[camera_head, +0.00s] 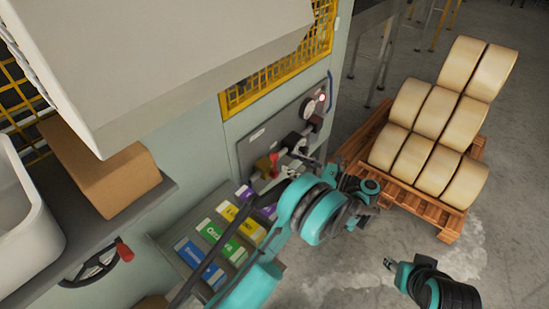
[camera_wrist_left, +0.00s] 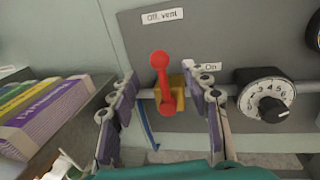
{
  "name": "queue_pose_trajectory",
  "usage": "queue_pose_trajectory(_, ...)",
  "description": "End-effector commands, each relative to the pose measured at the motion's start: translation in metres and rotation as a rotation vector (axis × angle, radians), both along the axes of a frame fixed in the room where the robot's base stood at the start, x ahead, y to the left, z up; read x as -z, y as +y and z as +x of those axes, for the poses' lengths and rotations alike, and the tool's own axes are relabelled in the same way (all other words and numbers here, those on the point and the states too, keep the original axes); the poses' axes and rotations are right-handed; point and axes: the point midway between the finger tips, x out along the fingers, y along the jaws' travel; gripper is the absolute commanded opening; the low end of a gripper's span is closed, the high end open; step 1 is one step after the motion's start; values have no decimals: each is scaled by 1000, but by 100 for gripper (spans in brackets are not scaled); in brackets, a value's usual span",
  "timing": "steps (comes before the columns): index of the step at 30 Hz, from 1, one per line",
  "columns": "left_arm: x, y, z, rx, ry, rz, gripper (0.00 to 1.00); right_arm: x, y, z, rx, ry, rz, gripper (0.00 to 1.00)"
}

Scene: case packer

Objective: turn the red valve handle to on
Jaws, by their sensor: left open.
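The red valve handle (camera_wrist_left: 161,75) stands nearly upright on a brass valve body (camera_wrist_left: 177,95) in the left wrist view. Its upper end points toward the "Off, vent" label (camera_wrist_left: 162,16); the "On" label (camera_wrist_left: 211,67) is to its right. The handle also shows small in the head view (camera_head: 273,160). My left gripper (camera_wrist_left: 160,88) is open, with one finger on each side of the handle and visible gaps to it. It is partly hidden by its own wrist in the head view (camera_head: 287,175). My right gripper (camera_head: 394,265) hangs low over the floor, away from the panel.
A black dial (camera_wrist_left: 267,98) sits right of the valve on the grey panel (camera_head: 255,140). A gauge (camera_head: 309,108) is further along. A rack of colored cartons (camera_head: 222,240) lies below. A pallet (camera_head: 425,205) of cream rolls stands on the floor at right.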

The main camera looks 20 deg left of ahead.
Motion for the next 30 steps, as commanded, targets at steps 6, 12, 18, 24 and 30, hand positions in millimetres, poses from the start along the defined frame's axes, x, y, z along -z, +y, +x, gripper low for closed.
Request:
queue_pose_trajectory(6,3,33,3,-9,-2,-3,48,10,0,0,0,0,0,40)
queue_pose_trajectory(12,2,62,8,-7,-1,-1,48,17,0,0,0,0,0,40)
queue_pose_trajectory(18,1,74,10,-4,0,-1,48,19,0,0,0,0,0,40)
queue_pose_trajectory(24,0,75,11,-3,0,-1,48,19,0,0,0,0,0,40)
queue_pose_trajectory(30,0,74,11,-4,0,0,3,19,0,0,0,0,0,40)
